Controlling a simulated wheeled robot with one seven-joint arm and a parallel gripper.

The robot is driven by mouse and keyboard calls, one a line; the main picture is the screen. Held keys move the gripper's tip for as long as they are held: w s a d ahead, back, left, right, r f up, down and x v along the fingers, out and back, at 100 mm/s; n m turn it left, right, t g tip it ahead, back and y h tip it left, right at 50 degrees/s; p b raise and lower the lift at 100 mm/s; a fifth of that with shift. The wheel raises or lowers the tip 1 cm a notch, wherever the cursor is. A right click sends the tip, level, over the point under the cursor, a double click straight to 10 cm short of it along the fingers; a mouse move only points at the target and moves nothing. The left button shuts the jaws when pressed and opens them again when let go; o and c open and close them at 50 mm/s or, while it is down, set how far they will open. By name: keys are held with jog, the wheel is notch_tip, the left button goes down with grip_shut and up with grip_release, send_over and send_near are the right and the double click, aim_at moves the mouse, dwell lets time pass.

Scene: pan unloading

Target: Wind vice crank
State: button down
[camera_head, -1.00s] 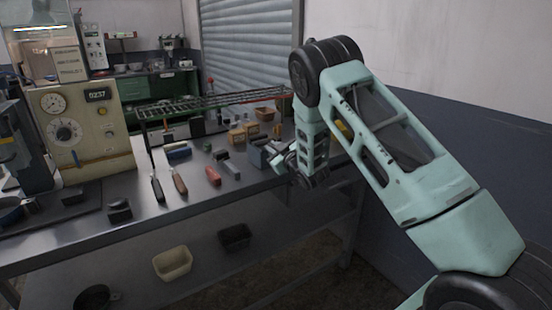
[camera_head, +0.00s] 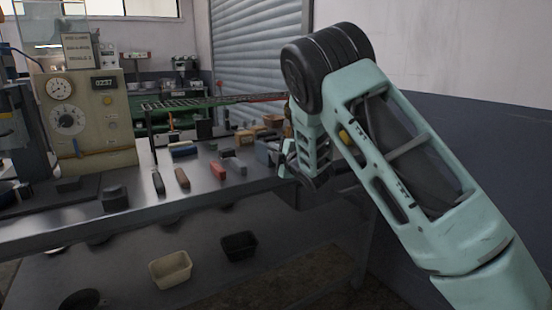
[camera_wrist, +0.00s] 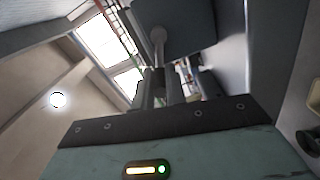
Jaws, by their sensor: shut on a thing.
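The blue-grey vice (camera_head: 266,151) stands at the right end of the metal workbench, partly hidden behind my gripper. My gripper (camera_head: 284,172) is at its near right side, at the bench's edge. In the wrist view the vice body (camera_wrist: 185,22) is a dark block at the top. A grey crank bar with a rounded end (camera_wrist: 158,38) runs from beside it down towards my fingers (camera_wrist: 162,85). My gripper is shut on the crank; the exact contact is small and dark, and my arm hides it in the head view.
A red block (camera_head: 218,170), a brown-handled tool (camera_head: 182,178) and a dark-handled tool (camera_head: 158,183) lie on the bench (camera_head: 130,208) left of the vice. A cream bin (camera_head: 170,269) and a black bin (camera_head: 240,245) are below.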

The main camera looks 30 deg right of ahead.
jog(key=shift+a+f+n+b, duration=0.15)
jog(key=shift+f+n+b, duration=0.3)
jog(key=shift+n+b, duration=0.5)
jog(key=c, duration=1.4)
grip_release()
jog(key=shift+c, duration=0.2)
jog(key=s+b, duration=0.1)
jog(key=s, duration=1.6)
jog(key=shift+s+d, duration=0.2)
jog(key=shift+d, duration=0.1)
